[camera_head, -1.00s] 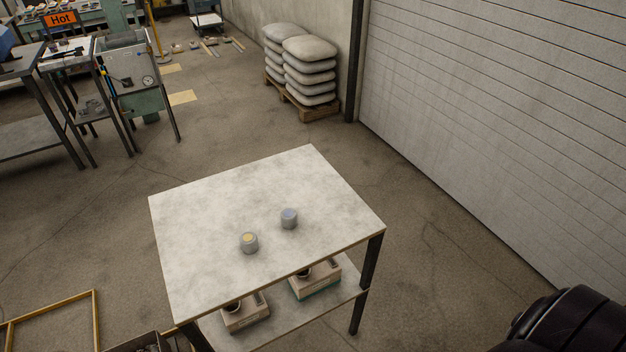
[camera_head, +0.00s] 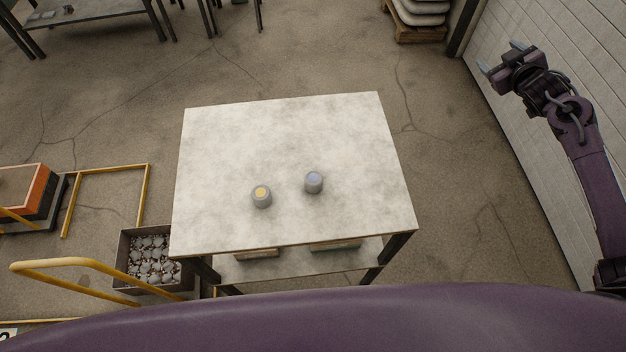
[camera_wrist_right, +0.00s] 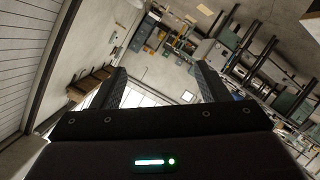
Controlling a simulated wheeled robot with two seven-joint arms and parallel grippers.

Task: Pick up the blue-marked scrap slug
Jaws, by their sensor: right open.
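The blue-marked scrap slug (camera_head: 314,182) is a short grey cylinder with a bluish top. It stands upright on the light table, right of a similar slug with a yellow top (camera_head: 262,196), with a gap between them. My right gripper (camera_head: 502,59) is raised beyond the table's right side, well away from both slugs. It is open and empty; in the right wrist view its two fingers (camera_wrist_right: 160,88) are spread with only the room behind them. My left gripper is not in view.
The table (camera_head: 280,130) is otherwise clear on top, with boxes on its lower shelf. A bin of metal scraps (camera_head: 150,258) stands at the lower left by yellow rails (camera_head: 75,265). A shuttered wall (camera_head: 500,120) runs along the right, near my right arm.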

